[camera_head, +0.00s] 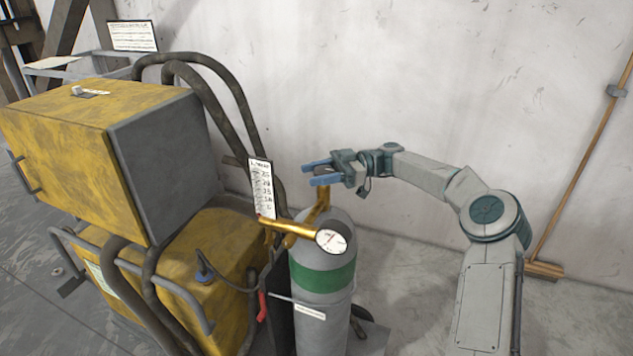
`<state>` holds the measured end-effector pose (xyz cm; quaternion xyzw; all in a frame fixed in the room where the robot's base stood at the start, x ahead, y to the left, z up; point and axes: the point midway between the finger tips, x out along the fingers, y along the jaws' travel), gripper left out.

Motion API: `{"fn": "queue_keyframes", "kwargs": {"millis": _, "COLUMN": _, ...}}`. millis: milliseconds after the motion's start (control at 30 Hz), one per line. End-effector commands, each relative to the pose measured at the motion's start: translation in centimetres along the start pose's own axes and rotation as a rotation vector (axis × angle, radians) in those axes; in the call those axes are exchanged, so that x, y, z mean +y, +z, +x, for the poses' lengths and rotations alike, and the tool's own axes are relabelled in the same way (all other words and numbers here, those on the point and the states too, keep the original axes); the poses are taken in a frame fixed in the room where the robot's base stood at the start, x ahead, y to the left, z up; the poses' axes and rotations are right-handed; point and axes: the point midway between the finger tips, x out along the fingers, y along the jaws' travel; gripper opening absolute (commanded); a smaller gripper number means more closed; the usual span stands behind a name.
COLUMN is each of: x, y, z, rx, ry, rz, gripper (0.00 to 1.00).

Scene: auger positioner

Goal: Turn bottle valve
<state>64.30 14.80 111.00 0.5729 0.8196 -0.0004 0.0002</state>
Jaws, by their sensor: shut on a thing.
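A grey gas bottle (338,318) with a green band stands upright in the lower middle of the head view. Its brass valve (323,196) rises from the bottle's top. A brass regulator (285,228) with a round white gauge (331,241) sits at the front of the valve. My gripper (318,171) reaches in from the right, its blue fingers pointing left at the top of the valve. The fingers are shut on the valve's top, with a small gap between them. The gripped part is mostly hidden by the fingers and hard to make out.
A yellow and grey machine (68,143) fills the left side, with thick dark hoses (228,84) behind it. A small white chart (262,187) stands close left of my gripper. Floor between bottle and broom is clear.

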Motion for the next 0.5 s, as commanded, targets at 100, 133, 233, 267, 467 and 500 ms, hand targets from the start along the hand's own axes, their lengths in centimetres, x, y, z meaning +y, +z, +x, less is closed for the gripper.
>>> {"fn": "queue_keyframes", "kwargs": {"millis": 100, "x": -0.02, "y": 0.18, "z": 0.07, "rx": 0.001, "ry": -0.086, "rz": -0.003, "gripper": 0.24}}
{"fn": "queue_keyframes", "kwargs": {"millis": 133, "x": -0.07, "y": 0.08, "z": 0.05, "rx": 0.002, "ry": -0.105, "rz": -0.004, "gripper": 0.24}}
{"fn": "queue_keyframes", "kwargs": {"millis": 233, "x": -0.18, "y": -0.09, "z": 0.01, "rx": 0.002, "ry": -0.157, "rz": -0.002, "gripper": 0.24}}
{"fn": "queue_keyframes", "kwargs": {"millis": 267, "x": -0.22, "y": -0.15, "z": 0.04, "rx": 0.002, "ry": -0.172, "rz": -0.001, "gripper": 0.24}}
{"fn": "queue_keyframes", "kwargs": {"millis": 467, "x": -0.39, "y": -0.46, "z": -0.03, "rx": 0.004, "ry": -0.254, "rz": 0.000, "gripper": 0.24}}
{"fn": "queue_keyframes", "kwargs": {"millis": 500, "x": -0.39, "y": -0.50, "z": -0.06, "rx": 0.004, "ry": -0.267, "rz": 0.000, "gripper": 0.24}}
